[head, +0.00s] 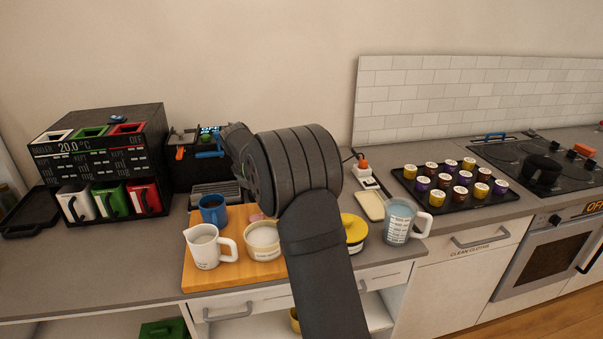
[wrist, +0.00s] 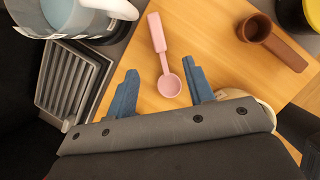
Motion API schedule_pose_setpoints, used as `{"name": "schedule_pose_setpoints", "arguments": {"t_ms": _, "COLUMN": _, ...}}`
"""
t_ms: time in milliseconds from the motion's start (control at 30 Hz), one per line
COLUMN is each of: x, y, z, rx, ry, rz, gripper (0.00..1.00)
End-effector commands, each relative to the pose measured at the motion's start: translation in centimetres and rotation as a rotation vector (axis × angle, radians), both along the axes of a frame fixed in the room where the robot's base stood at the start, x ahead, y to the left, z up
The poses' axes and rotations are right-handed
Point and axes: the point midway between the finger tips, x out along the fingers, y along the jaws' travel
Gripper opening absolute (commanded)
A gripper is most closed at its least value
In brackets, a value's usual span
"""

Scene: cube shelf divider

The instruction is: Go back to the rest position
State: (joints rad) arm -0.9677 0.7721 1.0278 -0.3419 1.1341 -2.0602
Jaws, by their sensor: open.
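My gripper (wrist: 160,88) is open, its two blue fingers apart and nothing held between them. It hangs above the wooden board (wrist: 225,75). A pink spoon (wrist: 158,42) lies on the board, its bowl in the gap between the fingertips as seen in the wrist view. In the head view my dark arm reaches up from the bottom over the board (head: 198,276) and hides the fingers. Only a small bit of pink (head: 257,217) shows there beside the arm.
On the board stand a white jug (head: 205,247), a blue mug (head: 213,209) and a cream bowl (head: 262,238). A clear measuring jug (head: 398,222) and a yellow-lidded pot (head: 354,226) are right of my arm. A dark dispenser (head: 95,150) stands left; a capsule tray (head: 408,186) lies right.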

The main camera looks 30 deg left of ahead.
Motion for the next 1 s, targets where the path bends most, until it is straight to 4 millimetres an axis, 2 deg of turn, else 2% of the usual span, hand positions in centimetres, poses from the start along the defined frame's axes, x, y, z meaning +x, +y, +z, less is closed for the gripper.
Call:
{"name": "schedule_pose_setpoints", "arguments": {"t_ms": 167, "x": 0.5, "y": 0.0, "z": -1.3, "rx": -0.003, "ry": 0.001, "rz": -0.001, "gripper": 0.48}}
{"name": "schedule_pose_setpoints", "arguments": {"t_ms": 533, "x": 2.2, "y": 0.0, "z": -5.6, "rx": -0.002, "ry": 0.001, "rz": -0.001, "gripper": 0.48}}
{"name": "schedule_pose_setpoints", "arguments": {"t_ms": 867, "x": 2.4, "y": 0.0, "z": -5.9, "rx": 0.0, "ry": 0.0, "rz": 0.0, "gripper": 0.48}}
{"name": "schedule_pose_setpoints", "arguments": {"t_ms": 1000, "x": 2.2, "y": 0.1, "z": -5.4, "rx": 0.0, "ry": 0.0, "rz": 0.0, "gripper": 0.48}}
